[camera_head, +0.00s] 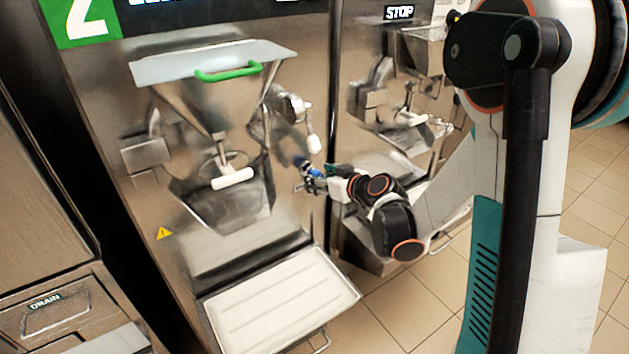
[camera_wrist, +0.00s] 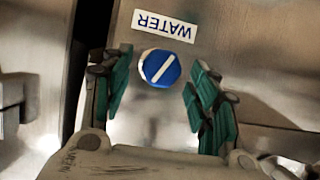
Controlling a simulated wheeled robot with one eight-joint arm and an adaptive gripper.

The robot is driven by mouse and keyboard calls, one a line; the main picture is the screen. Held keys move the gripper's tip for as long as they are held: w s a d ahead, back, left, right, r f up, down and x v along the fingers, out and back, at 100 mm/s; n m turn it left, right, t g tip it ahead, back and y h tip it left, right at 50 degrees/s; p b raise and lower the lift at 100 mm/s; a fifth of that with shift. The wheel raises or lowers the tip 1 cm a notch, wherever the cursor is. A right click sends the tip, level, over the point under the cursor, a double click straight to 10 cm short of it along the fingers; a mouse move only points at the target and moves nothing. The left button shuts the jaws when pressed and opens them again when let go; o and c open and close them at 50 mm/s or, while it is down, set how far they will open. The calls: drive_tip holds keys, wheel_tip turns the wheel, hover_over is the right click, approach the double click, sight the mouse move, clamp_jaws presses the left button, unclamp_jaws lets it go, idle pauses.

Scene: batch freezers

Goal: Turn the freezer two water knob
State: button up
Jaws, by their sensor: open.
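The water knob (camera_wrist: 160,68) is a round blue knob with a white line across it, on the steel front of freezer two. In the wrist view it sits between and just beyond my open fingers, and nothing touches it that I can see. The label WATER (camera_wrist: 163,26) is above it, upside down in this view. My gripper (camera_wrist: 155,92) is open and empty, with green finger pads on either side of the knob. In the head view my gripper (camera_head: 308,176) is at the right edge of freezer two (camera_head: 120,105), by a small blue spot that appears to be the knob.
A white tray (camera_head: 275,303) stands on a shelf below freezer two. A hopper with a green handle (camera_head: 228,73) and a white-handled lever (camera_head: 313,143) stick out from its front. Another freezer (camera_head: 372,158) stands close on the right. Tiled floor (camera_head: 390,310) is clear in front.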

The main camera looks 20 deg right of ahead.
sight(320, 176)
drive_tip(key=shift+b+x, duration=0.35)
drive_tip(key=shift+x, duration=1.3)
drive_tip(key=c, duration=1.1)
drive_tip(key=shift+m, duration=0.3)
drive_tip(key=m+y, duration=0.3)
drive_tip(key=shift+m+g, duration=0.3)
drive_tip(key=shift+m, duration=0.1)
drive_tip(key=m+y, duration=0.2)
drive_tip(key=m, duration=0.2)
drive_tip(key=shift+f+m+y, duration=0.1)
drive_tip(key=shift+m+y, duration=0.2)
drive_tip(key=shift+y, duration=0.1)
drive_tip(key=shift+t, duration=0.4)
